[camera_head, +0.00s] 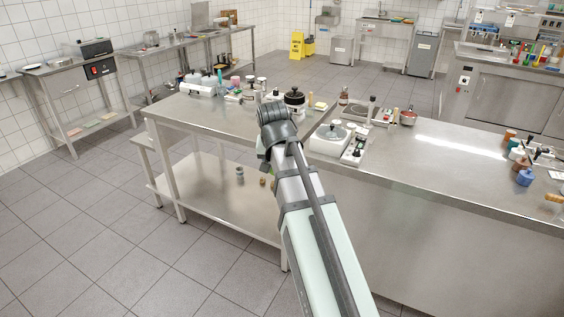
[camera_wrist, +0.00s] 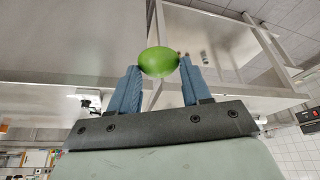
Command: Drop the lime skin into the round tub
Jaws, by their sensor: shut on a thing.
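My gripper (camera_wrist: 159,70) is shut on the lime skin (camera_wrist: 159,60), a rounded bright green piece held between the two blue fingertips in the wrist view. In the head view my arm reaches out to the near edge of the steel table, and its wrist hides the fingers and the lime skin. I cannot pick out the round tub with certainty. A round dark-lidded vessel (camera_head: 294,98) stands on the table just beyond my wrist.
The long steel table (camera_head: 450,165) has a clear stretch at the right. A white appliance with a round top (camera_head: 330,140) stands right of my wrist. Several small items crowd the table's left part. A lower shelf (camera_head: 215,190) holds a few small things.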

